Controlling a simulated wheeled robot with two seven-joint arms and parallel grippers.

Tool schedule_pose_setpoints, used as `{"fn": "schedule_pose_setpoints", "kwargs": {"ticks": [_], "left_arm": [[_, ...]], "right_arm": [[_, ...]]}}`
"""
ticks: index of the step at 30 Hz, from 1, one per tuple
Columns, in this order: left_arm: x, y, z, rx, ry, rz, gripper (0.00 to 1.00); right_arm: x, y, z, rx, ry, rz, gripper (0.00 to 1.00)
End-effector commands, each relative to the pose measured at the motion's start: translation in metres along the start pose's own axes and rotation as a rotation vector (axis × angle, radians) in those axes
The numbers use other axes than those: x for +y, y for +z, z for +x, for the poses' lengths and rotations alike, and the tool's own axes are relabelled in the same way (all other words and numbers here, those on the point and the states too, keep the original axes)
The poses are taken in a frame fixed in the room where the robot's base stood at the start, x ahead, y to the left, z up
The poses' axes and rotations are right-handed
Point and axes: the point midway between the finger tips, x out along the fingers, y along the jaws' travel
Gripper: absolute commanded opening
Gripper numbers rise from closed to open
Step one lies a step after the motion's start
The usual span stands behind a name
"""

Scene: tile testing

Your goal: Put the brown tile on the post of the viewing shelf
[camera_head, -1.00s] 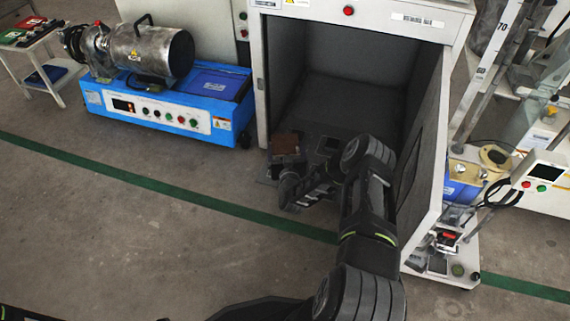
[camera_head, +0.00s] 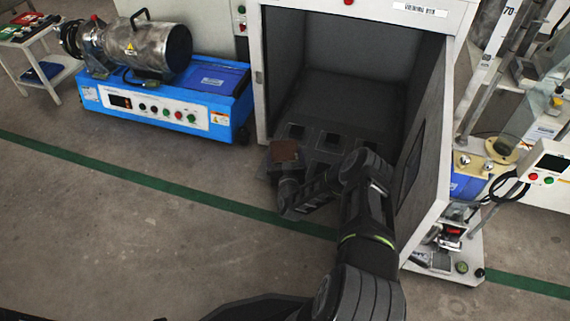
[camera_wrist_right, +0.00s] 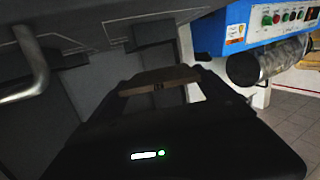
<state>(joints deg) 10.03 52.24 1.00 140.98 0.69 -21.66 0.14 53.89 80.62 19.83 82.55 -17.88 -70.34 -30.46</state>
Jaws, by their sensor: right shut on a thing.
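The brown tile (camera_head: 285,151) is in my right gripper (camera_head: 284,163), in front of the open mouth of the white cabinet. In the right wrist view the tile (camera_wrist_right: 158,78) spans the jaws, and the right gripper (camera_wrist_right: 156,84) is shut on it. Inside the cabinet is the grey viewing shelf (camera_head: 318,143), with dark square spots on it. The tile is near the shelf's front left part; I cannot tell whether it touches anything. No post is clearly visible. My left gripper is not in view.
The cabinet door (camera_head: 424,165) stands open to the right of my right arm. A blue machine (camera_head: 170,108) with a metal cylinder stands on the left. Test equipment (camera_head: 540,140) stands on the right. The floor in front is clear, with a green line.

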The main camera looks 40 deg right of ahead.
Motion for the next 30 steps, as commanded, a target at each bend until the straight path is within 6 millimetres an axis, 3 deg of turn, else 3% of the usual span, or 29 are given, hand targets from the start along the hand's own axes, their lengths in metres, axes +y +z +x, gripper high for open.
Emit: {"fn": "schedule_pose_setpoints", "kwargs": {"ticks": [9,22,23,26,30], "left_arm": [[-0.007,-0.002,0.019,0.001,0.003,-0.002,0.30],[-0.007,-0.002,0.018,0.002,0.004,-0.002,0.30],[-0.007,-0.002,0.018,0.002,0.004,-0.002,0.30],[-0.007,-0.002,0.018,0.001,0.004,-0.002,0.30],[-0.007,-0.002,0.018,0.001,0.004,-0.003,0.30]], "right_arm": [[0.000,0.036,0.005,0.000,0.001,0.000,0.41],[0.000,0.039,0.006,0.001,0.000,0.000,0.41],[0.000,0.041,0.006,-0.001,0.000,0.000,0.91],[0.000,0.040,0.006,-0.001,0.000,0.000,1.00],[0.001,0.040,0.006,-0.001,0.002,0.000,1.00]]}}
